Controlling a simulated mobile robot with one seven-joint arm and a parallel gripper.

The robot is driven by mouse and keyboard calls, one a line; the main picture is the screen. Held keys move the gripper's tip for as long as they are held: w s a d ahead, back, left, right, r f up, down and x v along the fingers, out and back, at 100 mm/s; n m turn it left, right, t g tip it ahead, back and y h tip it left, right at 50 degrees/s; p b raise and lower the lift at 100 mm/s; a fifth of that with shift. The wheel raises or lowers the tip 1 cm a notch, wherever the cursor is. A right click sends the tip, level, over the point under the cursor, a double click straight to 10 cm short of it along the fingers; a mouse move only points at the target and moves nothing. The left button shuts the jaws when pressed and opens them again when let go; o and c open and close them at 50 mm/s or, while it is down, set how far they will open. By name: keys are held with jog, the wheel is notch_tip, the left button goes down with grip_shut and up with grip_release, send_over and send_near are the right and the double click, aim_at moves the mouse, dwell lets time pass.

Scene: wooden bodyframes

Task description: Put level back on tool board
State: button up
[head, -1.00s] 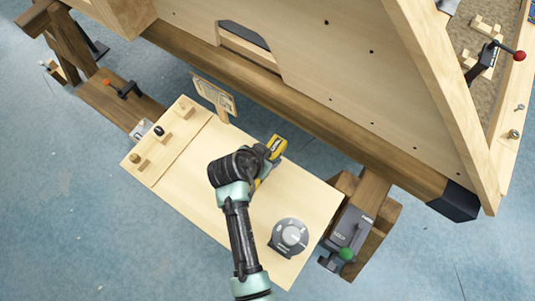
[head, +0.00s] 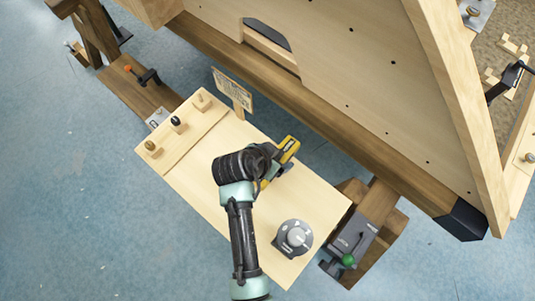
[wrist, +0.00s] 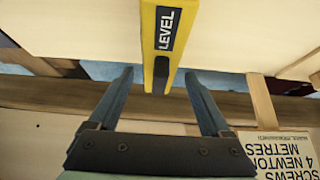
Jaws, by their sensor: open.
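The yellow level (head: 289,148) shows in the head view at the far edge of a pale wooden board (head: 205,185), partly hidden by my wrist. I cannot tell whether it touches the board. In the wrist view the level (wrist: 163,60), labelled LEVEL, comes in from the top. Its near end is between the fingertips of my gripper (wrist: 159,74). The gripper is open, with a gap visible on each side of the level. In the head view my gripper (head: 276,163) is right at the level, mostly hidden by my wrist. I cannot tell which surface is the tool board.
The pale board bears several pegs and knobs (head: 176,123) at left and a grey dial device (head: 293,238) at right. A small printed sign (head: 232,91) stands behind it. A large wooden frame (head: 330,70) rises behind.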

jog(key=p+v, duration=0.1)
jog(key=v, duration=0.8)
jog(key=shift+r+p, duration=0.2)
jog(key=shift+p, duration=0.15)
jog(key=shift+s, duration=0.1)
jog(key=shift+s+a, duration=0.1)
